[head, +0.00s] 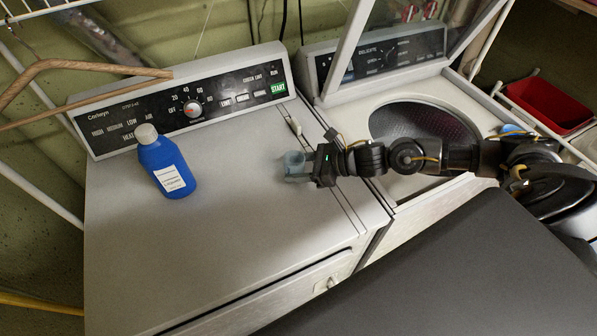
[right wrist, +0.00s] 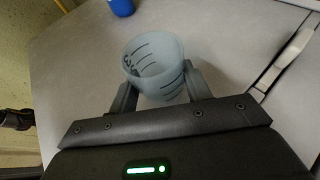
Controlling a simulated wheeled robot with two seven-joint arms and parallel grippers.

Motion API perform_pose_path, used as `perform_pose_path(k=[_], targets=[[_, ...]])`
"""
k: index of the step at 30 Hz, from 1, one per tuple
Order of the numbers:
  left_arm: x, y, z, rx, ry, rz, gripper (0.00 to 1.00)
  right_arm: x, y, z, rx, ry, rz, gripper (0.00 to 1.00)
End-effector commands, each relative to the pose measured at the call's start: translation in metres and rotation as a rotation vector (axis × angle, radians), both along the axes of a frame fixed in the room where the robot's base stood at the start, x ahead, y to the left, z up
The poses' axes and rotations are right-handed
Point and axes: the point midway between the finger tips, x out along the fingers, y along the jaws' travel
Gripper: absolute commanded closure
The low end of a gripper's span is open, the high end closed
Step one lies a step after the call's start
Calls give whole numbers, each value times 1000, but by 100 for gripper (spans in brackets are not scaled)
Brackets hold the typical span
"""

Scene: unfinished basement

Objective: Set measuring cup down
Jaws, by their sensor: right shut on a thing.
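The measuring cup (right wrist: 155,66) is a small translucent blue-grey cup with dark marks on its wall. My right gripper (right wrist: 163,88) is shut on it, one finger on each side. In the head view the cup (head: 293,165) is at the tip of the right gripper (head: 310,165), over the right part of the dryer's white top (head: 240,220). I cannot tell whether the cup's base touches that top. The cup looks roughly upright and its mouth is open. My left gripper is not in view.
A blue bottle with a white cap (head: 165,165) stands on the dryer's left half, below the control panel (head: 190,105). A washer with an open lid and round drum (head: 420,130) is at right. A red bin (head: 545,105) sits beyond it. The dryer top's middle and front are clear.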

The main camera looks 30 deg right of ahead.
Motion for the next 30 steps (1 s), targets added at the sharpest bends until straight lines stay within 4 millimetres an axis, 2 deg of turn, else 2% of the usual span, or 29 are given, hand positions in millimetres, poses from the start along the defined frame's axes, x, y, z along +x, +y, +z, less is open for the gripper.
perform_pose_path(k=[1, 5, 8, 19, 20, 24, 30], targets=[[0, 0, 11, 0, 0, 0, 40, 0, 0, -3, 1, 6, -3, 74], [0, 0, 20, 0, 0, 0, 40, -1, 0, -21, 1, 5, -3, 74], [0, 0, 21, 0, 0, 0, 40, -1, 0, -27, 1, 2, -2, 74], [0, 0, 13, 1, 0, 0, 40, -1, 0, -33, 1, 1, -2, 74], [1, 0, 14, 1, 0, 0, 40, -1, 0, -33, 1, 1, -2, 50], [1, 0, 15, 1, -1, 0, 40, -1, 0, -32, 1, 1, -2, 32], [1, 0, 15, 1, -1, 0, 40, -1, 0, -31, 1, 1, -2, 30]])
